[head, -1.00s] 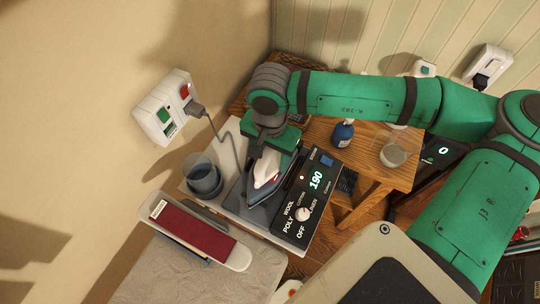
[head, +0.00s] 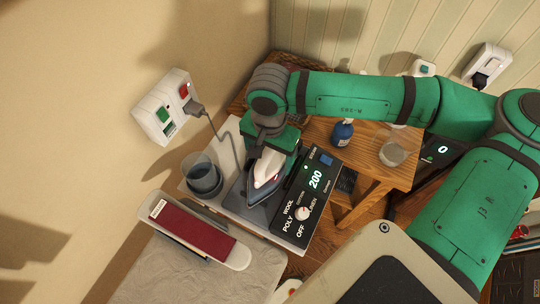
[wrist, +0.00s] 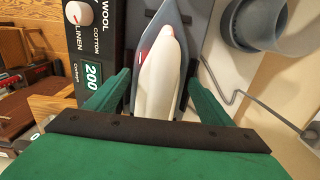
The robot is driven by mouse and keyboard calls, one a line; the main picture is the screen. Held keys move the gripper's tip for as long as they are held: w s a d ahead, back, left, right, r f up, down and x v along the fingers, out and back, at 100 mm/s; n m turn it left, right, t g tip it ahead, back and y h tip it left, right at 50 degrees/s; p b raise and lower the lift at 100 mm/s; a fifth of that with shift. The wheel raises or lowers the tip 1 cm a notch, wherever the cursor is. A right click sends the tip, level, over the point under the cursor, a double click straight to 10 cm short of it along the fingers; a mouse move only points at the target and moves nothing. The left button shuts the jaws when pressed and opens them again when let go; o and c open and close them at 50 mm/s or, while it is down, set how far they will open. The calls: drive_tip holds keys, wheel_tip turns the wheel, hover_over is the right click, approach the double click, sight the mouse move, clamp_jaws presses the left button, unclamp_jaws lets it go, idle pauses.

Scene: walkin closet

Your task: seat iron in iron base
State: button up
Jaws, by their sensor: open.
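The iron (head: 267,168), white with a dark blue-grey soleplate, lies on the dark grey plate of the iron base (head: 248,215), its tip toward the front. The base's black panel has a dial and a lit display reading 200. My gripper (head: 272,143) is at the iron's rear. In the wrist view my gripper (wrist: 163,98) is open, one green finger on each side of the iron (wrist: 158,80), with gaps between fingers and body. The palm hides the iron's rear end, and I cannot tell exactly how it sits in the base.
A cup (head: 203,177) stands left of the base. A red-topped board (head: 190,235) lies in front. A blue bottle (head: 342,133) and a glass beaker (head: 394,152) stand at the right on the wooden table (head: 372,168). A cord runs up to the wall socket (head: 165,108).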

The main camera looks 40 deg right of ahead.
wheel_tip(320, 180, up, 11)
drive_tip(key=shift+f, duration=0.1)
idle(0.4)
drive_tip(key=shift+d, duration=0.1)
idle(0.6)
